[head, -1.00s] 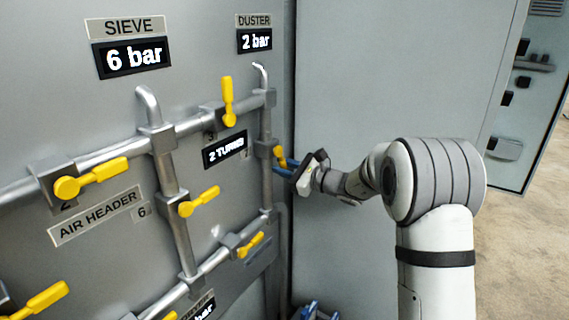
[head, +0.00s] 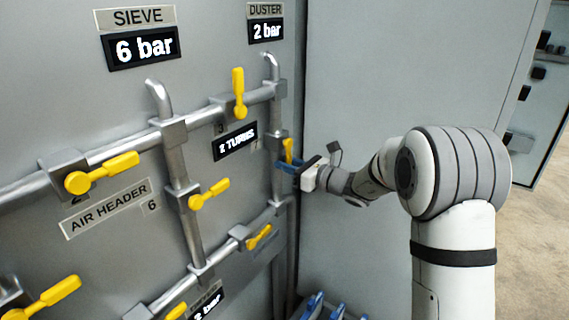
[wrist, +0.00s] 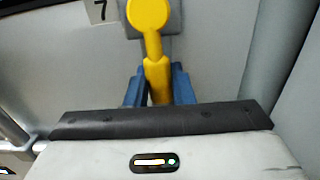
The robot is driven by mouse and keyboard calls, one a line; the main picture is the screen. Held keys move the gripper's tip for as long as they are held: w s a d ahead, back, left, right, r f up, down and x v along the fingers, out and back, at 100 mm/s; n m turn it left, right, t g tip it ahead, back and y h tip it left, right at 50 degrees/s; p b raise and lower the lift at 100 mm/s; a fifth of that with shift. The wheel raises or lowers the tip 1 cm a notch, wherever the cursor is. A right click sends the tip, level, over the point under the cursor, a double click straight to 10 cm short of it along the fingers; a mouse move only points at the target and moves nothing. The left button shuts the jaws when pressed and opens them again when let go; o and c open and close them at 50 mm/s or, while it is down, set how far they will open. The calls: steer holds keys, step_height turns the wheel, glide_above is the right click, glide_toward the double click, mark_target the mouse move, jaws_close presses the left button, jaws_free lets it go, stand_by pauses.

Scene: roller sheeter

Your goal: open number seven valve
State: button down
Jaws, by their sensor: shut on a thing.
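The number seven valve has a yellow handle (head: 288,148) on the vertical pipe under the DUSTER 2 bar sign, at the right end of the panel. In the wrist view its yellow handle (wrist: 152,45) runs from a round hub at the top down between two blue fingers, with a "7" label (wrist: 100,10) to the left. My gripper (head: 281,166) is at this handle, coming from the right. In the wrist view my gripper (wrist: 158,88) is shut on the handle's lower part, one finger on each side. The handle's end is hidden behind the gripper body.
Other yellow valve handles sit close by: one above (head: 238,93), one at left (head: 208,193) and one below (head: 259,237). Pipes stand out from the grey panel. A grey wall (head: 400,70) stands behind my arm. Blue items (head: 318,306) are at the bottom.

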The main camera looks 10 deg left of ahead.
steer(key=shift+w+d+r, duration=0.1)
steer(key=shift+w+r, duration=0.05)
steer(key=shift+r, duration=0.3)
steer(key=c, duration=1.4)
jaws_free()
steer(key=shift+o, duration=0.7)
steer(key=shift+f, duration=0.2)
steer(key=shift+d, duration=0.1)
steer(key=b+v, duration=0.1)
steer(key=v, duration=0.6)
steer(key=shift+s+d, duration=0.25)
steer(key=shift+d, duration=0.05)
steer(key=shift+s, duration=0.1)
